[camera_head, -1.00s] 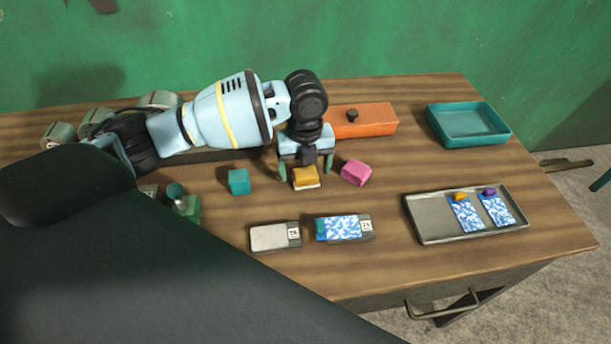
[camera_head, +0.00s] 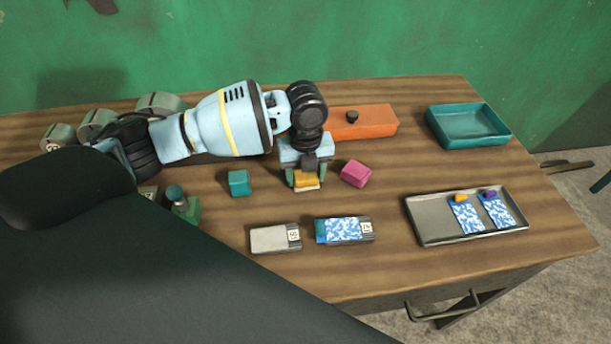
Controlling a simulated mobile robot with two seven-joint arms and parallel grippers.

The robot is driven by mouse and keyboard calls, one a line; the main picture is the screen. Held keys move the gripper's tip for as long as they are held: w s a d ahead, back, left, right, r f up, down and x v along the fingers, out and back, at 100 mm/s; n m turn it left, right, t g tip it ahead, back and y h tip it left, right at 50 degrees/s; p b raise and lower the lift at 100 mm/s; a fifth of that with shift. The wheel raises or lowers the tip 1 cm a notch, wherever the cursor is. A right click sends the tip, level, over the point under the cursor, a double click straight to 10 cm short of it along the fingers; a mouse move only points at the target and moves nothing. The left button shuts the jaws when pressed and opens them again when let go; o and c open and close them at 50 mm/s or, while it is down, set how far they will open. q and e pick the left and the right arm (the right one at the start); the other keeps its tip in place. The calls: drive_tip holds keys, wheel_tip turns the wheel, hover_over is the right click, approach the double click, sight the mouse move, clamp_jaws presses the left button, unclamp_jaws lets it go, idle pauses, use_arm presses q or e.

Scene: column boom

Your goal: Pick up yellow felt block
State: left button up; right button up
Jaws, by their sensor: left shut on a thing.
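The yellow felt block (camera_head: 306,179) has a yellow top and a pale underside. It is in the middle of the wooden table, between a teal block and a pink block. My left gripper (camera_head: 307,182) comes down over it from above, with one green finger on each side. It is shut on the yellow felt block. The block's upper part is partly hidden by the gripper. I cannot tell whether the block still touches the table. My right gripper is not in view.
The teal block (camera_head: 238,183) and pink block (camera_head: 356,174) sit close on either side. In front lie a grey-white case (camera_head: 275,238) and a blue-patterned case (camera_head: 343,230). A metal tray (camera_head: 428,222), teal tray (camera_head: 470,140) and orange box (camera_head: 365,121) are right.

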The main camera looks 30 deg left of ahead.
sight(308, 177)
use_arm(q)
drive_tip(key=shift+r, duration=0.1)
drive_tip(key=shift+r, duration=0.5)
drive_tip(key=shift+s+d+r, duration=0.1)
drive_tip(key=shift+d+r, duration=0.15)
drive_tip(key=shift+r, duration=0.4)
drive_tip(key=shift+s+d+r, duration=0.1)
drive_tip(key=shift+d+r, duration=0.15)
drive_tip(key=shift+r, duration=0.35)
drive_tip(key=s+d, duration=0.2)
drive_tip(key=d, duration=0.2)
drive_tip(key=s+d+r, duration=0.1)
drive_tip(key=s+d, duration=0.1)
drive_tip(key=d, duration=0.3)
drive_tip(key=s+d, duration=0.3)
drive_tip(key=d, duration=0.1)
drive_tip(key=shift+d+r, duration=0.15)
